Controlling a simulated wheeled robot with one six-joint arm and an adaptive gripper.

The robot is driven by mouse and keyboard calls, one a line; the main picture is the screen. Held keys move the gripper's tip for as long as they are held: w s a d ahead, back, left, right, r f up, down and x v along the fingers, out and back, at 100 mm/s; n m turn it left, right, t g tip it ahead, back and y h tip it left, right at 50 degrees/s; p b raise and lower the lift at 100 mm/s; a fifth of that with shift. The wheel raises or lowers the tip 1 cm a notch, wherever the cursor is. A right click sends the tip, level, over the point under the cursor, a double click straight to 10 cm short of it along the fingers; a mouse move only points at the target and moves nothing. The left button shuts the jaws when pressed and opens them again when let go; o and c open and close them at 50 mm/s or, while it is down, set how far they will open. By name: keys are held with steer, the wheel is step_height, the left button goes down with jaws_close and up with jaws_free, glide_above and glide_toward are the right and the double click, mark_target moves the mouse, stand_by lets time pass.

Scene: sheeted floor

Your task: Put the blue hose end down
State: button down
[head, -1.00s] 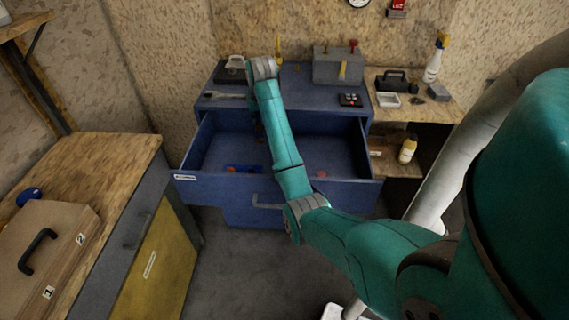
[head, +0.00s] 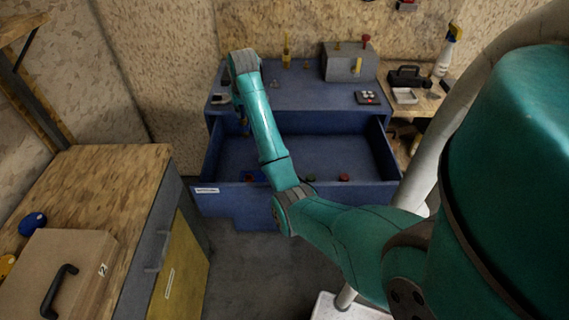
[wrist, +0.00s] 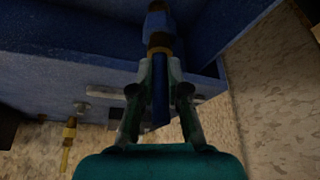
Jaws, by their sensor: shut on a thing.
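The blue hose end (wrist: 160,100), with a brass-coloured collar, sits between the two fingers of my gripper (wrist: 159,70) in the wrist view. In the head view my gripper (head: 244,125) hangs below the bent arm, over the left part of the open blue drawer (head: 318,198). It is small and dark there, and the hose end is hard to make out. I cannot tell whether the hose end touches anything.
A wooden bench with a brown case (head: 62,262) stands at left. The drawer's middle looks clear.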

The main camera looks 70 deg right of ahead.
mark_target(244, 129)
steer(key=shift+w+f, duration=0.15)
steer(key=shift+w, duration=0.1)
steer(key=shift+f, duration=0.4)
step_height(244, 129, down, 9)
steer(key=shift+r, duration=0.1)
steer(key=shift+f, duration=0.2)
steer(key=c, duration=1.2)
jaws_free()
steer(key=shift+o, duration=0.2)
steer(key=v, duration=1.2)
steer(key=shift+r, duration=0.15)
steer(key=shift+w, duration=0.1)
